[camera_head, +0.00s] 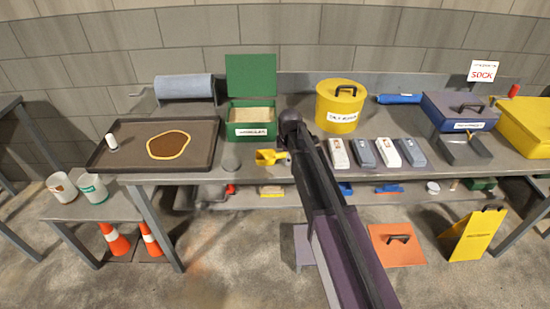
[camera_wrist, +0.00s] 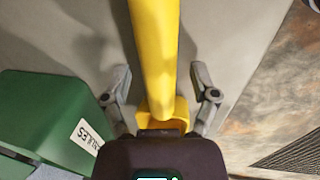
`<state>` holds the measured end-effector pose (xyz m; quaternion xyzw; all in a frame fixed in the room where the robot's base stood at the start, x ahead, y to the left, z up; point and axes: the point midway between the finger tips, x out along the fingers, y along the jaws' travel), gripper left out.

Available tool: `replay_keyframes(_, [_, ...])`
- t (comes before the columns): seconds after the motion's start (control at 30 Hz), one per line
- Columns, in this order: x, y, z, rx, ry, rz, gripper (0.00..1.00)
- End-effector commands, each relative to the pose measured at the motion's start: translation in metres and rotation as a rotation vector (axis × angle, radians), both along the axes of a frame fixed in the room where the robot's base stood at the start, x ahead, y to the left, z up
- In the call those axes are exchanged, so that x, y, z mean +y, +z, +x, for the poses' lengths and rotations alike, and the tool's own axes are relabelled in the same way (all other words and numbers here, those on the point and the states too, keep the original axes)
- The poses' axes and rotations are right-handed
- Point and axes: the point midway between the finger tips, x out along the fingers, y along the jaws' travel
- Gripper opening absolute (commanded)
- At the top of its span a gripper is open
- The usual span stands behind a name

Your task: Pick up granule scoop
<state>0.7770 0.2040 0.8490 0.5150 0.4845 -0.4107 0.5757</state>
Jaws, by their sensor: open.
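The yellow granule scoop (camera_head: 270,157) lies on the grey bench just in front of the green granule box. Its right part is hidden by my arm in the head view. In the wrist view, the scoop's long yellow bar (camera_wrist: 155,55) runs down the middle to a wider part at my gripper. My gripper (camera_wrist: 160,98) is open, with one finger on each side of the scoop. I cannot tell whether either finger touches it. In the head view, my gripper's fingers are mostly hidden behind my dark wrist.
The open green granule box (camera_head: 252,119) stands close behind the scoop and at left in the wrist view (camera_wrist: 45,120). A dark tray (camera_head: 205,145) lies left, a yellow lidded tub (camera_head: 338,107) right. The bench's front edge is close.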

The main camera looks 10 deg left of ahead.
Motion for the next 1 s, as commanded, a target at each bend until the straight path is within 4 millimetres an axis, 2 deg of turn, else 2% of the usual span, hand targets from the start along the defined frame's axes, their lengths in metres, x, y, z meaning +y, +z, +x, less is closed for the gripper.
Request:
replay_keyframes(0.1, [0.0, 0.0, -0.0001, 0.0, 0.0, 0.0, 0.76])
replay_keyframes(0.3, [0.0, 0.0, 0.0, 0.0, 0.0, 0.0, 0.17])
replay_keyframes(0.37, [0.0, 0.0, -0.0001, 0.0, 0.0, 0.0, 0.0])
replay_keyframes(0.77, [0.0001, 0.0004, 0.0, 0.0, 0.0, 0.0, 0.0])
replay_keyframes(1.0, [0.0, 0.0073, 0.0001, 0.0, 0.0, 0.0, 0.0])
